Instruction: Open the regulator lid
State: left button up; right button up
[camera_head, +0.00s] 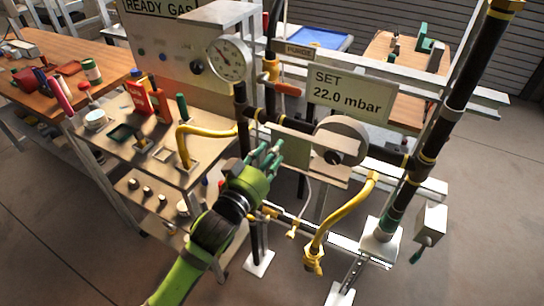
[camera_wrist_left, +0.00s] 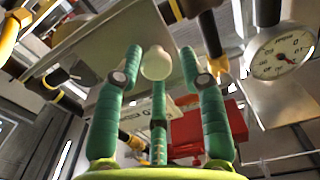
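The regulator has a round grey body (camera_head: 343,136) on the black pipe, below the SET 22.0 mbar sign. A flat grey plate (camera_head: 298,142) beside it looks like its lid. In the left wrist view the flat plate (camera_wrist_left: 108,42) spans the upper left, with a pale round knob (camera_wrist_left: 156,63) at its edge. My left gripper (camera_head: 268,156) has green segmented fingers and is just left of the plate. In the wrist view its fingers (camera_wrist_left: 160,75) are spread around the knob, with no clear grip on it. My right gripper is not in view.
A pressure gauge (camera_head: 228,60) and the SET sign (camera_head: 352,94) stand above the pipe. Yellow hoses (camera_head: 340,217) hang at the front. A bench (camera_head: 205,172) with red boxes and tools lies left. The tall black pipe (camera_head: 446,115) stands right.

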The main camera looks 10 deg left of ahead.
pick_arm(q)
jog(key=shift+f, duration=0.1)
jog(key=shift+s, duration=0.1)
jog(key=v, duration=1.2)
jog(key=s+a+f+g+y, duration=0.1)
jog(key=a+f+g, duration=0.1)
jog(key=f, duration=1)
jog(key=s+a+f+g+y, duration=0.1)
jog(key=a+f+g+y, duration=0.15)
jog(key=f, duration=0.85)
jog(key=s+a+f+g, duration=0.1)
jog(key=f+g, duration=0.2)
jog(key=f, duration=0.9)
jog(key=s+a+f+n+g+y, duration=0.1)
jog(key=s+a+f+g, duration=0.25)
jog(key=s+f, duration=1)
jog(key=s+f+g, duration=0.2)
jog(key=s+f, duration=0.2)
jog(key=s, duration=0.5)
jog(key=s+f+g+y, duration=0.1)
jog(key=s+f+g, duration=0.2)
jog(key=s, duration=0.6)
jog(key=shift+a+f, duration=0.4)
jog(key=shift+f, duration=0.55)
